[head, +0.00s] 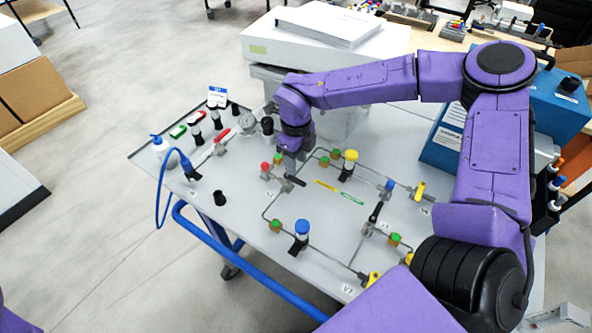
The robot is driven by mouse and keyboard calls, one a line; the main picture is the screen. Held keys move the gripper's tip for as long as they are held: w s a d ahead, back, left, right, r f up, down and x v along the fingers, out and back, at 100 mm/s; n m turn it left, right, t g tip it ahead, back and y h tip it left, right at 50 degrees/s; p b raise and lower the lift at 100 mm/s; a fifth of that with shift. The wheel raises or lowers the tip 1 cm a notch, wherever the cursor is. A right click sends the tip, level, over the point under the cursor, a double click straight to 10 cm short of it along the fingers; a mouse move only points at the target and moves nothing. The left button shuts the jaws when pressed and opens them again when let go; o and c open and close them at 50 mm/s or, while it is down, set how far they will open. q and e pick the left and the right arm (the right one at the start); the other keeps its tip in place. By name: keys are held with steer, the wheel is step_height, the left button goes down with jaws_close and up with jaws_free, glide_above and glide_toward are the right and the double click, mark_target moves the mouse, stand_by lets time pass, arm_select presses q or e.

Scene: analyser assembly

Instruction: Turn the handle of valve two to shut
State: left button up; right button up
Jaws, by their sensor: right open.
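The grey panel (250,250) carries thin pipe runs with several small valves. One black valve handle (295,181) lies on a fitting just below my right gripper (285,160). Other black handles are on the fitting at the right (376,212) and under the blue cap (302,228) at the front. The small labels are mostly too small to read, so I cannot tell for sure which is valve two. My right gripper points down, open, close to the fitting with the red cap (265,166); its fingertips are partly hidden, and I cannot tell whether they touch anything. My left gripper is out of view.
A yellow-capped fitting (350,158) stands right of my right gripper. A round gauge (248,121) and a red-handled valve (222,136) are to its left. A white box (320,40) stands behind, a blue unit (555,105) at right.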

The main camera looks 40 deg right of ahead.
steer(key=shift+r, duration=2.35)
